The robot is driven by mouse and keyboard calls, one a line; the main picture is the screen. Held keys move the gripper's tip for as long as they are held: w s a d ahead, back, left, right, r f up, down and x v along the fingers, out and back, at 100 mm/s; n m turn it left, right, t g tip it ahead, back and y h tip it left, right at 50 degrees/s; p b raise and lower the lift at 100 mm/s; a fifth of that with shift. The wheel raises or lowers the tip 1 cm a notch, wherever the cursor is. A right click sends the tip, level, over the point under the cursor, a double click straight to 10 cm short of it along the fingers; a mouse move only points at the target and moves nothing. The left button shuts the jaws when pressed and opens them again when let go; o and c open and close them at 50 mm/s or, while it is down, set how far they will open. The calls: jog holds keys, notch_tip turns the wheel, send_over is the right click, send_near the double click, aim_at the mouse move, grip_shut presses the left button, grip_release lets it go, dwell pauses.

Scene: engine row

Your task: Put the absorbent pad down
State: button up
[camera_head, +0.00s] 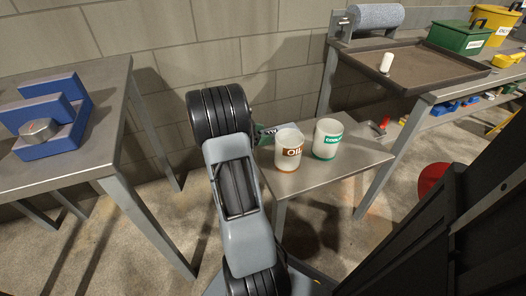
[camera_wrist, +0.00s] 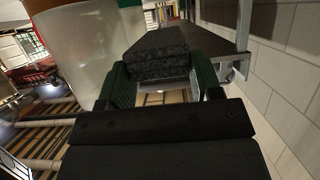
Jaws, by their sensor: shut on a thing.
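The absorbent pad (camera_wrist: 157,55), a dark grey speckled block, shows in the wrist view between the green fingers of my gripper (camera_wrist: 163,82). My gripper is shut on it. In the head view my arm hides most of my gripper (camera_head: 264,131), and I cannot make out the pad there. My gripper is at the left end of a small metal table (camera_head: 345,160), just left of a white cup marked OIL (camera_head: 289,150). I cannot tell whether the pad touches the table.
A cup with a green label (camera_head: 328,138) stands right of the OIL cup. A tray (camera_head: 440,72) with a small white bottle (camera_head: 386,63) and a grey roll (camera_head: 375,16) are on the right bench. Blue blocks (camera_head: 50,115) holding a metal part sit on the left table. The small table's front right is clear.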

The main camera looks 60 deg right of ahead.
aim_at(262, 152)
jog(key=shift+f+b, duration=1.35)
jog(key=shift+f, duration=1.65)
jog(key=shift+f, duration=0.1)
jog(key=o, duration=0.9)
